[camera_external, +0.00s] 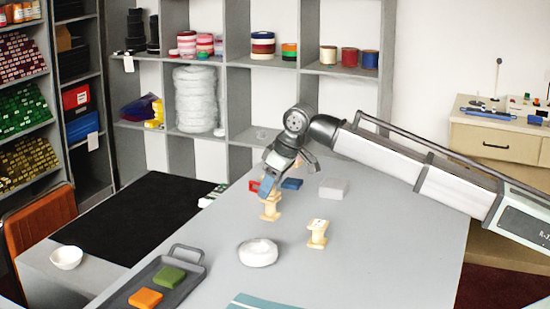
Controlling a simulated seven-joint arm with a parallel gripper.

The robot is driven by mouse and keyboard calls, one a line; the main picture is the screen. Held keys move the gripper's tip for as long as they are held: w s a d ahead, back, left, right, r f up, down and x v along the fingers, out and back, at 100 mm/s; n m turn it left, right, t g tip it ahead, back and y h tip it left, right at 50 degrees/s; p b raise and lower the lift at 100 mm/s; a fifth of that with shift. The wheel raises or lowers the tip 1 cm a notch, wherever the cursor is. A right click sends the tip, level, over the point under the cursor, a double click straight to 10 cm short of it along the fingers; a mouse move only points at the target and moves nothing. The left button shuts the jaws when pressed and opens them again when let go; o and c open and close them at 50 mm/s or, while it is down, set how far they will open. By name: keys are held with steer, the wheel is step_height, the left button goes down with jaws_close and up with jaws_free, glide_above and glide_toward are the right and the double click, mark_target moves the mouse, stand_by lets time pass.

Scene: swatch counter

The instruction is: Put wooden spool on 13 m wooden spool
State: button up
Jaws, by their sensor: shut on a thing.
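A pale wooden spool (270,211) is at my gripper (268,190), near the middle of the grey table. My gripper points down and is shut on this spool's upper part, which the fingers partly hide. I cannot tell whether the spool touches the table. A second pale wooden spool (317,234) stands upright on the table, a little nearer the camera and to the right. It has small dark marks on its top, too small to read.
Red (257,184) and blue (291,184) blocks and a light grey box (333,188) lie behind the spools. A dark tray (190,288) holds green and orange pieces. A teal sheet (262,301) lies at the front. The table's right side is clear.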

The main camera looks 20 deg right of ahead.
steer(key=shift+f, duration=0.1)
steer(key=o, duration=1)
steer(key=shift+o, duration=0.2)
steer(key=v, duration=1.2)
